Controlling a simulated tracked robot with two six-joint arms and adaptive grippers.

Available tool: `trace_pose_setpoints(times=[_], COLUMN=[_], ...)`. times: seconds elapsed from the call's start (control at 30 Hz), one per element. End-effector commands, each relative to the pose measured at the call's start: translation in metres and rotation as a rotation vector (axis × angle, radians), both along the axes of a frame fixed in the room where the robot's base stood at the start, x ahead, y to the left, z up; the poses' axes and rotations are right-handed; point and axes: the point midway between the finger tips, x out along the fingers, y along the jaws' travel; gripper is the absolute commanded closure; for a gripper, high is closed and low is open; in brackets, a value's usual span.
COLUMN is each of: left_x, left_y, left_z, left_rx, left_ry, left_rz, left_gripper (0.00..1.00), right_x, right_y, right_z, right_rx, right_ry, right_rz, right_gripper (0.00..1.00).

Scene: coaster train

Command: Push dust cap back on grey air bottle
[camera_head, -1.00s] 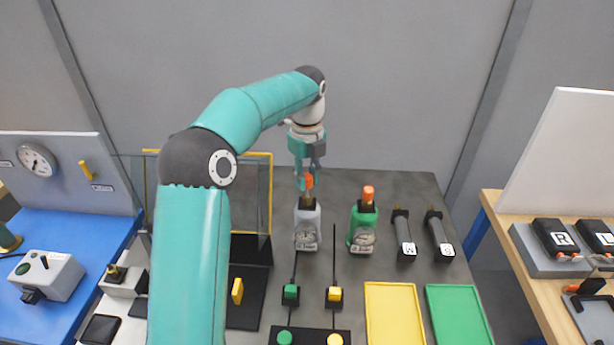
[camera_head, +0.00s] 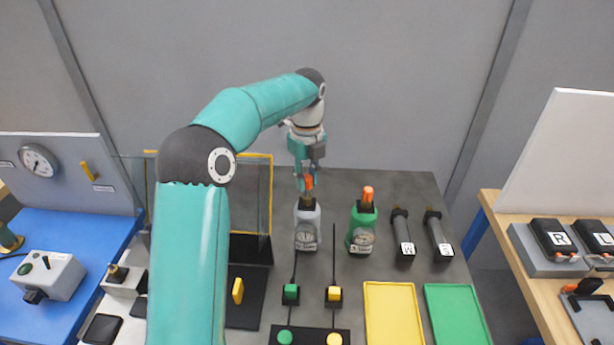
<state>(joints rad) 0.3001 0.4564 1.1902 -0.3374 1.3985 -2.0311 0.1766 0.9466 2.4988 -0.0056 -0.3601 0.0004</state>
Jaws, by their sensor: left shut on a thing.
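The grey air bottle (camera_head: 307,225) stands upright on the dark table, with a round gauge on its front and a dark valve on top. My left gripper (camera_head: 306,182) points down above it and is shut on the orange dust cap (camera_head: 309,183). The cap is right over the valve; I cannot tell whether it touches it. A green air bottle (camera_head: 361,232) stands to the right with its own orange cap (camera_head: 368,193) on top. My right gripper is not in view.
Yellow (camera_head: 391,287) and green (camera_head: 454,290) trays lie in front. A yellow-framed clear panel (camera_head: 271,190) rises left of the grey bottle.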

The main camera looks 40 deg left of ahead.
Motion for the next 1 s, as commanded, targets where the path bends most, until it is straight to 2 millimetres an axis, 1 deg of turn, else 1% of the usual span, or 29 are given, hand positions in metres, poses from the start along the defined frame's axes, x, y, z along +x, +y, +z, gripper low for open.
trace_pose_setpoints(times=[0.5,1.0], left_x=[-0.0001,0.0002], left_y=[0.0002,0.0004], left_z=[0.0002,0.0], left_rx=[0.001,0.001], left_ry=[-0.001,-0.001], left_rz=[0.001,0.001], left_gripper=[1.0,1.0], right_x=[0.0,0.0], right_y=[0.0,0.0], right_z=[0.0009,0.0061], right_rx=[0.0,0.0], right_ry=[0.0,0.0], right_rz=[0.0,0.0], right_gripper=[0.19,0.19])
